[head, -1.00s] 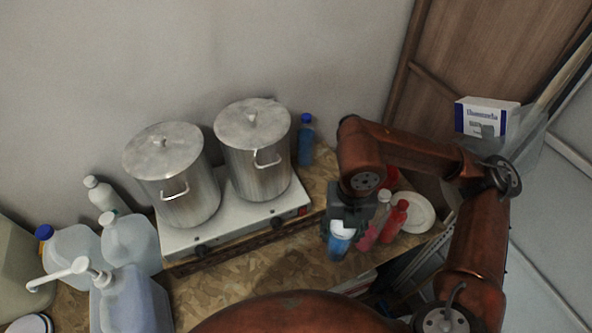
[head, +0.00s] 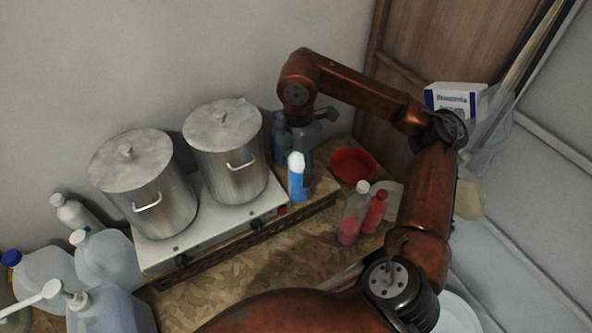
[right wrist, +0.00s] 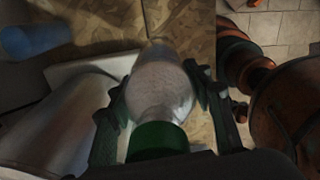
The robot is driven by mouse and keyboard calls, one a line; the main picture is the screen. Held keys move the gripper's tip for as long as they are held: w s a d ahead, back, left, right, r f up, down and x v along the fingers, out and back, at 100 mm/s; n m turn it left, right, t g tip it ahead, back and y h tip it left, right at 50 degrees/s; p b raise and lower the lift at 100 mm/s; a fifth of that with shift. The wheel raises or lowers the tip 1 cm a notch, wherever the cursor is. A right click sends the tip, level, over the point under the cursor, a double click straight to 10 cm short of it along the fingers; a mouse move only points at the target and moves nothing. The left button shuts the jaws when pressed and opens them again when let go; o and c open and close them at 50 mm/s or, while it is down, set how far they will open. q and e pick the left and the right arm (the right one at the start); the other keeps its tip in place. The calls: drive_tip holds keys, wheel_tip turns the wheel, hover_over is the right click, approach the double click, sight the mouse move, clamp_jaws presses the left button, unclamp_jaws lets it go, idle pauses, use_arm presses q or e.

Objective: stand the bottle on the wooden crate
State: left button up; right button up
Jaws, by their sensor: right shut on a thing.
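My right gripper (head: 303,150) is shut on a bottle (head: 297,180) beside the right pot. In the head view the bottle looks white at the top and blue below, and upright. In the right wrist view its green cap (right wrist: 157,141) is nearest the camera, with its pale body between my fingers (right wrist: 160,100). The wooden crate (head: 232,243) is the low brown platform under the stove. The bottle is over its right end; I cannot tell whether the base touches. My left gripper is not in view.
Two lidded steel pots (head: 145,190) stand on the white stove (head: 212,222). A dark blue bottle (head: 279,137) is close behind my right gripper. A red bowl (head: 352,164), a clear bottle with pink liquid (head: 350,222) and a red bottle (head: 374,213) stand to the right.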

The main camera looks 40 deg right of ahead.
drive_tip(key=w+d+f+m+p, duration=0.1)
drive_tip(key=w+d+f+p, duration=0.5)
drive_tip(key=w+d+f, duration=0.5)
drive_tip(key=shift+f+m, duration=0.4)
drive_tip(key=shift+f, duration=0.25)
drive_tip(key=o, duration=1.1)
drive_tip(key=shift+f, duration=0.2)
drive_tip(key=o, duration=0.4)
drive_tip(key=shift+o, duration=0.2)
